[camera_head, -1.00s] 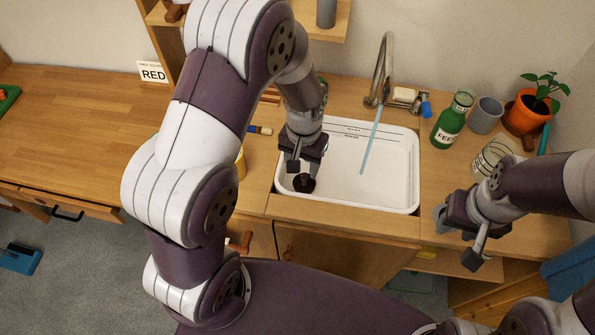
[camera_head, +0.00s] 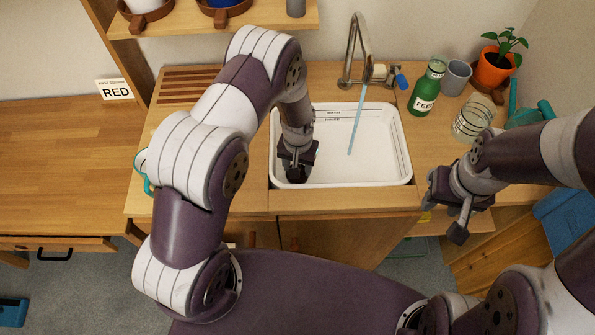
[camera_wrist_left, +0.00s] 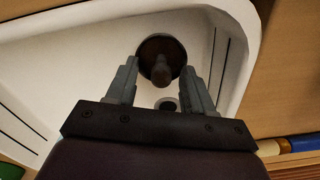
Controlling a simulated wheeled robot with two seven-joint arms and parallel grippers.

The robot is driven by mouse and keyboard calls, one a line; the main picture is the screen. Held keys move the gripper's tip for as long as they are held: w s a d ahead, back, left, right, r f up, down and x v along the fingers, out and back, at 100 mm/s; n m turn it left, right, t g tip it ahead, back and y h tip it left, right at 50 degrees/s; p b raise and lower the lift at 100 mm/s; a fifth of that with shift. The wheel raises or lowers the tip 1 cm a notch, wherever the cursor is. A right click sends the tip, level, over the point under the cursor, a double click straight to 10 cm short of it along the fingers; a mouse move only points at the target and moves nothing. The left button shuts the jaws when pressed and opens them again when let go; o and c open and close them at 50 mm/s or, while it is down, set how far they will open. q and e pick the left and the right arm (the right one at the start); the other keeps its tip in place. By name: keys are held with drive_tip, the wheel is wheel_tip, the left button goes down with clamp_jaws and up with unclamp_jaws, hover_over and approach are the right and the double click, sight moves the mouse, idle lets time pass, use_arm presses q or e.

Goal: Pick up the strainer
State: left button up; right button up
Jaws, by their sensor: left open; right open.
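The strainer (camera_wrist_left: 162,60) is a dark brown disc with a raised knob, lying on the floor of the white sink (camera_head: 385,167). In the left wrist view it sits between and just beyond the tips of my left gripper (camera_wrist_left: 159,70), whose fingers are spread on either side of the knob. In the head view my left gripper (camera_head: 294,174) is down in the sink's near-left corner and hides the strainer. I cannot tell whether the fingers touch it. My right gripper (camera_head: 447,213) is open and empty, in front of the counter at the right.
A small dark drain hole (camera_wrist_left: 167,104) shows beside the strainer. A blue water stream (camera_head: 357,130) falls from the faucet (camera_head: 352,45). A green bottle (camera_head: 426,90), grey cup (camera_head: 455,78), glass jar (camera_head: 473,118) and potted plant (camera_head: 494,68) stand right of the sink.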

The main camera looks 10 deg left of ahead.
use_arm(q)
drive_tip(key=shift+f, duration=0.3)
drive_tip(key=shift+a, duration=0.1)
drive_tip(key=c, duration=0.5)
clamp_jaws()
drive_tip(key=shift+r, duration=0.15)
drive_tip(key=shift+w+r, duration=0.1)
drive_tip(key=shift+r, duration=0.15)
drive_tip(key=r, duration=0.2)
drive_tip(key=d+r, duration=0.1)
drive_tip(key=shift+w+r+b, duration=0.1)
drive_tip(key=shift+r+b, duration=0.2)
drive_tip(key=shift+r, duration=0.1)
drive_tip(key=w+d+r+b, duration=0.1)
drive_tip(key=w+d+r, duration=0.2)
drive_tip(key=d+r, duration=0.3)
drive_tip(key=d, duration=0.4)
drive_tip(key=shift+w+r, duration=0.15)
drive_tip(key=shift+r, duration=0.15)
